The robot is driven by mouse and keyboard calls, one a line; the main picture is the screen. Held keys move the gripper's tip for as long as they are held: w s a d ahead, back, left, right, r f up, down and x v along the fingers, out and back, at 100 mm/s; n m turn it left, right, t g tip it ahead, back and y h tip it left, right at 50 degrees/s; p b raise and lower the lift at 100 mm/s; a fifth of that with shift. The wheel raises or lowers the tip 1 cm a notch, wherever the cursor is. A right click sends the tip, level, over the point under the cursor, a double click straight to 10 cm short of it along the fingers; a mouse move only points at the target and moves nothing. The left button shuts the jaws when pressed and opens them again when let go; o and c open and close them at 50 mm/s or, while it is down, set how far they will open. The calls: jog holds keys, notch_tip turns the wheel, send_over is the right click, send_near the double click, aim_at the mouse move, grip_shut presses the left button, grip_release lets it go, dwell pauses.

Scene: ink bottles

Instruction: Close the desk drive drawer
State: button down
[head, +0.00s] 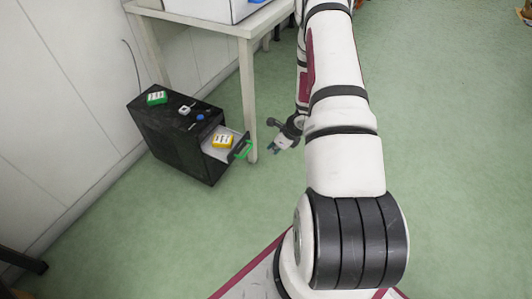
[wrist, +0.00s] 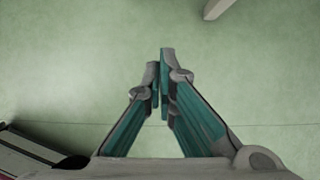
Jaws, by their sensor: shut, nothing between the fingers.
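The black desk drive (head: 172,150) stands on the floor at the left in the head view. A yellow item (head: 222,140) lies inside the drawer. My gripper (head: 274,147) is low, to the right of the handle and apart from it. In the wrist view my gripper (wrist: 161,75) has its fingers together, with nothing between them, over green floor.
A white table (head: 232,26) stands behind the desk drive, with a leg (head: 248,100) close to the drawer. A green item (head: 157,98), a small white item (head: 184,110) and a blue item (head: 200,117) lie on the desk drive.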

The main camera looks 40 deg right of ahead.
jog(key=w+a+f+b, duration=0.2)
jog(key=w+f+b, duration=0.1)
jog(key=w+f, duration=0.4)
jog(key=shift+a, duration=0.4)
jog(key=shift+w, duration=0.1)
